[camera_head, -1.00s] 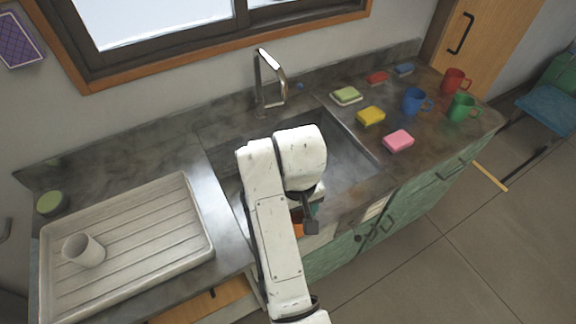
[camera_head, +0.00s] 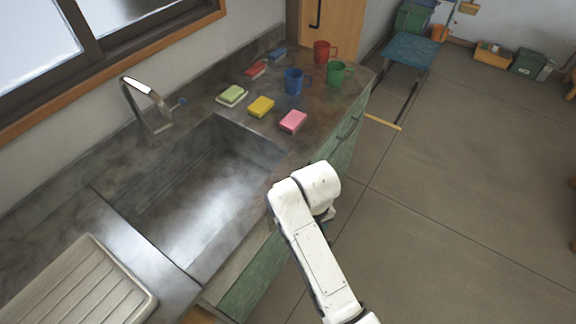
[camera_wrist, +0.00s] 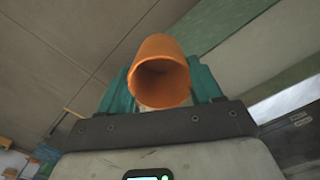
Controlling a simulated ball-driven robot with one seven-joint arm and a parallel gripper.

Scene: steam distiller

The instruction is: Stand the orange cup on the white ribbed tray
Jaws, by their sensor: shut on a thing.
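In the wrist view the orange cup (camera_wrist: 160,72) is between the teal fingers of my gripper (camera_wrist: 160,88), which is shut on it. The cup's open mouth faces the wrist camera. In the head view my arm hides the cup and the fingers; the arm's end is in front of the counter, to the right of the sink. The white ribbed tray (camera_head: 84,290) is at the lower left of the head view, partly cut off by the frame, well apart from my gripper.
A sink (camera_head: 205,210) with a faucet (camera_head: 148,108) lies between the tray and my arm. Blue (camera_head: 293,82), green (camera_head: 337,75) and red (camera_head: 322,51) mugs and several sponges, one pink (camera_head: 293,121), stand on the right counter. Open floor (camera_head: 460,210) lies to the right.

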